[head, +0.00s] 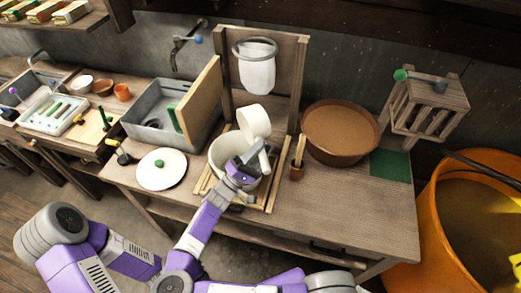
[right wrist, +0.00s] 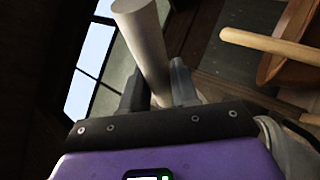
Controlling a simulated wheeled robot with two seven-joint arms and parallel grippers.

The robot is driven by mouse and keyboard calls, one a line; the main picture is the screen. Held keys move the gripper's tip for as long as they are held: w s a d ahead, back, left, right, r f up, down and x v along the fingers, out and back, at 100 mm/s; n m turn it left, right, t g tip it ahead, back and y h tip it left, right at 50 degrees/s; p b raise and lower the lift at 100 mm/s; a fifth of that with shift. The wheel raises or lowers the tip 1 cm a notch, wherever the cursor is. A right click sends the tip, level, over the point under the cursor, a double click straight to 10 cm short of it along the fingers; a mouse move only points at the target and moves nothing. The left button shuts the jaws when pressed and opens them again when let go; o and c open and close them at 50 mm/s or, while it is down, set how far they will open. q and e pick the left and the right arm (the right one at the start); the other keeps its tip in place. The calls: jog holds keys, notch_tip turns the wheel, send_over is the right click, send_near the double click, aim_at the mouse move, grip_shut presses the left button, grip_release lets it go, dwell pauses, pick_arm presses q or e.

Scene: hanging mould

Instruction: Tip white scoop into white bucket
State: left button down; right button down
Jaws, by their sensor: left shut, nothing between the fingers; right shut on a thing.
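The white bucket (head: 216,160) stands on wooden slats on the bench, its mouth partly hidden behind my right gripper. The white scoop (head: 255,121) is held above the bucket's back right rim, its cup looking tilted; whether it holds anything cannot be told. My right gripper (head: 257,157) is shut on the scoop's handle, over the bucket's right side. In the right wrist view, the pale round handle (right wrist: 146,45) rises from between the fingers (right wrist: 158,88). My left arm's links show at the lower left of the head view, but its gripper does not show.
A white cloth-like mould (head: 257,72) hangs from a ring on a wooden frame behind the bucket. A brown bowl (head: 341,148) and a small pot with sticks (head: 297,173) stand right of it. A white lid (head: 161,176) lies left. The bench's front right is clear.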

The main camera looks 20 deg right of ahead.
jog(key=shift+r, duration=0.15)
notch_tip(320, 180, up, 6)
jog(key=p, duration=0.5)
dwell(0.3)
